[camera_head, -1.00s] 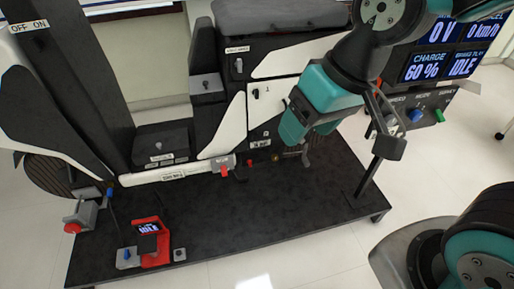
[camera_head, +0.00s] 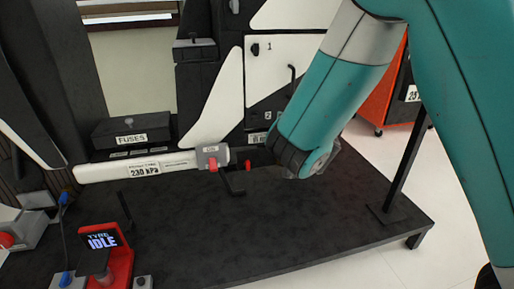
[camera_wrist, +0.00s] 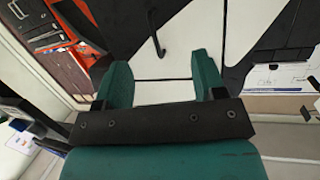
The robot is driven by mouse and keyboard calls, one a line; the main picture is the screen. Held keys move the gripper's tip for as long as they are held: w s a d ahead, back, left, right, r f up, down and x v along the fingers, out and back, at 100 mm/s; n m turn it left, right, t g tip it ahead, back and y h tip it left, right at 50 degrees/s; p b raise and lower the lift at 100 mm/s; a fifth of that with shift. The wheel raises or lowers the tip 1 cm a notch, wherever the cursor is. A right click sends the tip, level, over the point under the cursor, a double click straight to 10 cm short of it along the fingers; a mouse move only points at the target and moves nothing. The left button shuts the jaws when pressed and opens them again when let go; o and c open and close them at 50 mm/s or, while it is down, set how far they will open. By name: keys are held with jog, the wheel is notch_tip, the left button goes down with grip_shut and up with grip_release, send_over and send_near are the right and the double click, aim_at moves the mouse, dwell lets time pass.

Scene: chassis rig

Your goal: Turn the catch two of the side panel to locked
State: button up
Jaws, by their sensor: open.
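The white side panel (camera_head: 275,70) stands upright behind the deck in the head view, with a dark catch (camera_head: 255,48) beside the printed 1. The printed 2 (camera_head: 266,114) is lower on the panel, close to my arm. I cannot clearly make out catch two there; my arm may cover it. A thin black bent handle (camera_head: 291,82) stands out from the panel, and it also shows in the wrist view (camera_wrist: 157,35). My gripper (camera_wrist: 160,72) is open and empty in the wrist view, its two teal fingers apart before the white panel. In the head view its fingertips are hidden.
A white tube marked 230 kPa (camera_head: 140,168) ends at a grey clamp with red parts (camera_head: 213,156). A fuse box (camera_head: 132,133) and red tyre unit (camera_head: 108,250) are left. A black post (camera_head: 405,160) stands right. The dark deck (camera_head: 230,235) is clear in front.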

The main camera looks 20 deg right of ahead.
jog(key=w+a+f+n+t+y+b, duration=0.1)
jog(key=a+f+n+t+y+b, duration=0.15)
jog(key=a+f+b, duration=0.35)
jog(key=p, duration=0.5)
send_near(257, 119)
jog(key=shift+n+y, duration=0.35)
jog(key=w, duration=0.9)
jog(key=shift+d+f+p, duration=0.1)
jog(key=shift+d+p, duration=0.1)
jog(key=shift+p, duration=0.2)
jog(key=shift+w, duration=0.5)
jog(key=c, duration=0.9)
